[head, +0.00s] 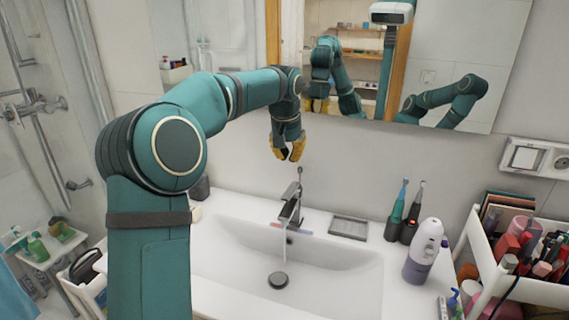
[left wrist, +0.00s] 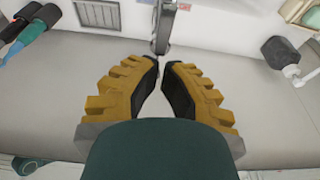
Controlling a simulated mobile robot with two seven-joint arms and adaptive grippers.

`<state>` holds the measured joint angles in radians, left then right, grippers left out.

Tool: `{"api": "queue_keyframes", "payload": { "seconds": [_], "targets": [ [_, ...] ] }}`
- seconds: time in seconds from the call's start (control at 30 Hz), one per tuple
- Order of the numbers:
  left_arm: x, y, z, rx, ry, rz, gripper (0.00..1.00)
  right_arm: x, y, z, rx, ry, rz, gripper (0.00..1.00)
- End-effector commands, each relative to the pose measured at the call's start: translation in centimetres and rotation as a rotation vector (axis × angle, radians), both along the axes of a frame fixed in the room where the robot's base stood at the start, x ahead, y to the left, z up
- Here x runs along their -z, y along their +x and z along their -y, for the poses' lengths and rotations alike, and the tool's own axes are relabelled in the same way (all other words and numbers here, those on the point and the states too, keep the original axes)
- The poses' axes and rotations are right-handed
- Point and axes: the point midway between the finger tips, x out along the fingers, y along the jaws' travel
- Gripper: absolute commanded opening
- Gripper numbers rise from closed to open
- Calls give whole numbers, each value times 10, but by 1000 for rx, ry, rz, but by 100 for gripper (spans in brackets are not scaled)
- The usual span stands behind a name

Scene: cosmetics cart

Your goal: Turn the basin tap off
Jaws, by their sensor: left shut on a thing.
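The chrome basin tap (head: 290,208) stands at the back of the white basin (head: 340,282), its thin lever raised at the top. A thin stream of water seems to fall from the spout toward the drain (head: 278,280). The exact contact is hard to see. My right gripper is out of view.
Right of the tap are a soap tray (head: 348,227), two electric toothbrushes (head: 399,212) and a white-purple bottle (head: 423,252). A cosmetics cart (head: 535,290) stands at the right. A mirror (head: 450,50) above reflects my arms.

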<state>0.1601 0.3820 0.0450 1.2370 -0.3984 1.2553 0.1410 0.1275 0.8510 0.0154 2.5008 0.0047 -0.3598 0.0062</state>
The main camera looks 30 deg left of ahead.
Motion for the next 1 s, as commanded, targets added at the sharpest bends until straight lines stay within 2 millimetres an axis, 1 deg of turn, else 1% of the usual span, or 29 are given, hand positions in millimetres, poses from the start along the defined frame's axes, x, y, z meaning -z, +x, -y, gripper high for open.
{"api": "queue_keyframes", "payload": {
  "seconds": [0.03, 0.2, 0.4, 0.5, 0.6, 0.7, 1.0],
  "targets": [
    [12, 1, -1, 0, 0, -4, 0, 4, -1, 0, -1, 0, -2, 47],
    [45, 9, -2, 1, 0, -3, 0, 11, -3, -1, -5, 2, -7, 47],
    [82, 18, -4, 0, -1, -2, 0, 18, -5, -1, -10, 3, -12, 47],
    [97, 15, -4, -1, 0, -1, 0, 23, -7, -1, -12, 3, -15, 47],
    [107, 14, -4, 0, 1, 0, 0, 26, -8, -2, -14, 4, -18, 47],
    [114, 13, -3, 0, 0, 0, 0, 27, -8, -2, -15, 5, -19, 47],
    [117, 12, -3, 0, 0, 2, 0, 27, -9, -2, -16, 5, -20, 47]
  ]
}}
